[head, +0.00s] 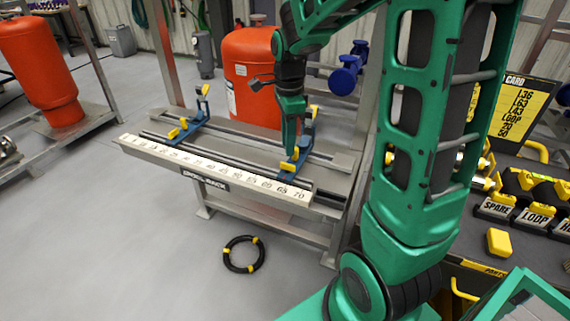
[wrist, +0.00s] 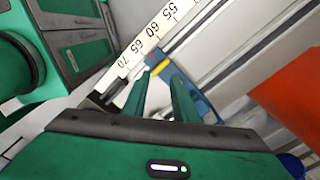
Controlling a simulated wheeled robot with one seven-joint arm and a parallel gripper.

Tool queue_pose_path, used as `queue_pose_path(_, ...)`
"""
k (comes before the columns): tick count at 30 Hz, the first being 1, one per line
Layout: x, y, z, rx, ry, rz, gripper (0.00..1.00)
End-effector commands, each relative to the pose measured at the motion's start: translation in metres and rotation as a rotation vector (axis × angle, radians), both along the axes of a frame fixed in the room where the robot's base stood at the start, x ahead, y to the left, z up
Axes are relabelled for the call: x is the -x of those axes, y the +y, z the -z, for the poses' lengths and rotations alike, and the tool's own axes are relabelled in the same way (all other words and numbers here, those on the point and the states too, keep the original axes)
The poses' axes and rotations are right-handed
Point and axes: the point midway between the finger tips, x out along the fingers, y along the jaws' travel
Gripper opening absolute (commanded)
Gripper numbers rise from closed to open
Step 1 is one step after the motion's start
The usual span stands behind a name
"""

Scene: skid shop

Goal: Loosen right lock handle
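The right carriage (head: 294,160) is a blue bracket on the rail, with a yellow lock handle (head: 288,166) at its front near the 65 mark. My gripper (head: 290,152) points down over this carriage in the head view. In the wrist view my gripper's two green fingers (wrist: 162,78) stand apart, with a gap between them. The yellow handle (wrist: 161,67) shows just beyond and between the fingertips. I cannot tell whether they touch it. The left carriage (head: 187,126) is a similar blue bracket with its own yellow handle (head: 173,133).
A white numbered scale (head: 215,167) runs along the front of the metal bench; it also shows in the wrist view (wrist: 150,38). A red tank (head: 250,75) stands behind. A black ring with yellow bands (head: 244,254) lies on the floor. A tool board (head: 520,195) is at right.

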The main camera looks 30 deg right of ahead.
Motion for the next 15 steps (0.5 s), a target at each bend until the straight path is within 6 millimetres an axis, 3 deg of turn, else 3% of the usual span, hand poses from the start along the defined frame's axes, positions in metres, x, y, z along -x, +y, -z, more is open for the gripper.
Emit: queue_pose_path(15, -0.0002, 0.0000, -0.0073, 0.000, -0.001, -0.526, 0.26)
